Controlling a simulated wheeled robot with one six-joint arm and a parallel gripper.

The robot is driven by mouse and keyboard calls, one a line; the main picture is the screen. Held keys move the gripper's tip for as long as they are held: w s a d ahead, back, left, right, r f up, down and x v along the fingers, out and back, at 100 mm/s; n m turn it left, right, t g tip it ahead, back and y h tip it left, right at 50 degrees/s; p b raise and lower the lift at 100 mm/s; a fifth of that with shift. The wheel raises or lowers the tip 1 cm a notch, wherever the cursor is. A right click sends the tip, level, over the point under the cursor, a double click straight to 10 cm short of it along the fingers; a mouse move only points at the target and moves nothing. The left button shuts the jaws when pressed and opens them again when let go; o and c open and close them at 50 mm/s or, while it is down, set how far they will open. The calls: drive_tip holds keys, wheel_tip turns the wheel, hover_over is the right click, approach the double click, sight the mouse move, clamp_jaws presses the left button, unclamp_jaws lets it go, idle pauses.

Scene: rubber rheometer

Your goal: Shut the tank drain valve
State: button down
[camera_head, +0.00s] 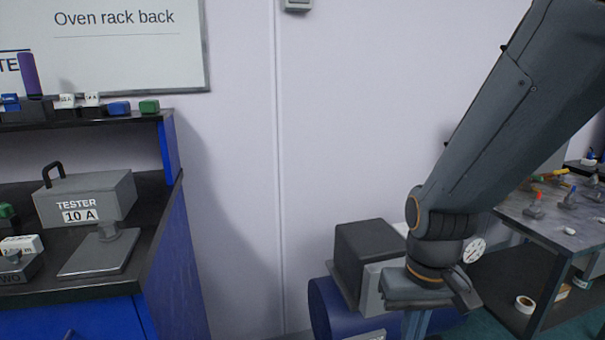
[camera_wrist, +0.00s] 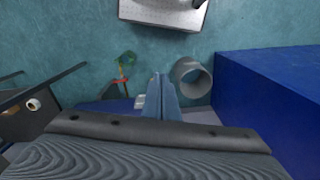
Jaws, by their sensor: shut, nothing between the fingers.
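The tank is a dark blue cylinder (camera_head: 327,312) low by the wall in the head view, with a dark boxy unit (camera_head: 365,250) on top and a round gauge (camera_head: 474,251) beside it. In the wrist view, a small red handle-like piece (camera_wrist: 121,81) with a thin yellowish part lies left of my gripper (camera_wrist: 161,78). It looks like the drain valve, but it is too small to tell its position. My gripper's fingers are together and empty, pointing down, apart from the red piece. In the head view my gripper (camera_head: 417,325) hangs in front of the tank, partly hiding it.
A grey open cylinder (camera_wrist: 190,77) stands close right of my fingers. A blue cabinet (camera_wrist: 270,85) fills the right of the wrist view. In the head view, a workbench (camera_head: 555,225) stands right and a tester (camera_head: 90,200) sits on the left counter. Green floor is open ahead.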

drive_tip(key=c, duration=2.4)
unclamp_jaws()
drive_tip(key=shift+s+d+r, duration=0.1)
drive_tip(key=shift+d+r, duration=0.2)
drive_tip(key=shift+r, duration=0.05)
drive_tip(key=o, duration=0.6)
drive_tip(key=shift+c, duration=0.2)
drive_tip(key=w+d+f+m+b, duration=0.4)
drive_tip(key=w+d+f+b, duration=0.2)
drive_tip(key=f, duration=0.9)
drive_tip(key=w+d+f+m+b, duration=0.5)
drive_tip(key=w+f+b, duration=0.5)
drive_tip(key=f, duration=0.6)
drive_tip(key=w+d+f+m+b, duration=0.4)
drive_tip(key=w+d+f+b, duration=0.4)
drive_tip(key=f, duration=0.7)
drive_tip(key=shift+w+d+f+m, duration=0.15)
drive_tip(key=shift+w+m, duration=0.05)
drive_tip(key=shift+w, duration=0.25)
drive_tip(key=shift+w+d+f+m, duration=0.1)
drive_tip(key=shift+w+m, duration=0.1)
drive_tip(key=shift+w, duration=0.2)
drive_tip(key=shift+f+b, duration=1.2)
drive_tip(key=shift+f, duration=2.65)
clamp_jaws()
